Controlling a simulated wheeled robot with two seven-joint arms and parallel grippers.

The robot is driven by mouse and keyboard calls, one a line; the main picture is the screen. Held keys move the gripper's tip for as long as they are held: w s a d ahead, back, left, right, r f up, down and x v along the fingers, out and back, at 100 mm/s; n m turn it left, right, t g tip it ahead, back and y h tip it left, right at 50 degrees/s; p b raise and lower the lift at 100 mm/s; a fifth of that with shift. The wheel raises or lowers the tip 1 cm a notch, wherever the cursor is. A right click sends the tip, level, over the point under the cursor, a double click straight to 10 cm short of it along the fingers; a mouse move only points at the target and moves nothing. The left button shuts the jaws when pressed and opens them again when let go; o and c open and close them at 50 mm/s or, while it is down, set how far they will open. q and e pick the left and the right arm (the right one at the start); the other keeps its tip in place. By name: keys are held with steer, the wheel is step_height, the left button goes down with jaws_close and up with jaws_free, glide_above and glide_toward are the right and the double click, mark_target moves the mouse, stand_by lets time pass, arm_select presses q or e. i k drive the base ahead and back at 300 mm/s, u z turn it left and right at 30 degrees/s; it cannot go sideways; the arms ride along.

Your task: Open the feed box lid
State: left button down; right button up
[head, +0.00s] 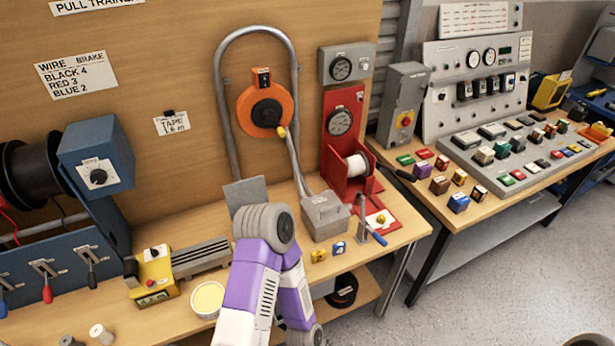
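A small grey box (325,216) with a label on its top stands on the bench below the orange reel, where a cable and tube come down. A flat grey plate (245,194) stands upright to its left, partly behind my arm. I cannot tell which of these is the feed box or its lid. My purple and white left arm rises from the bottom centre and bends at a grey joint in front of the plate. It hides part of the bench. Neither gripper shows.
An orange reel (265,109) hangs under a grey conduit arch. A red stand with a white spool (357,165) is to the right. A yellow unit (153,274) and a round tin (208,299) lie left of my arm. A second table with a control panel stands at right.

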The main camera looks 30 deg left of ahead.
mark_target(252, 190)
steer(key=z, duration=0.25)
steer(key=i, duration=0.7)
steer(key=u, duration=1.85)
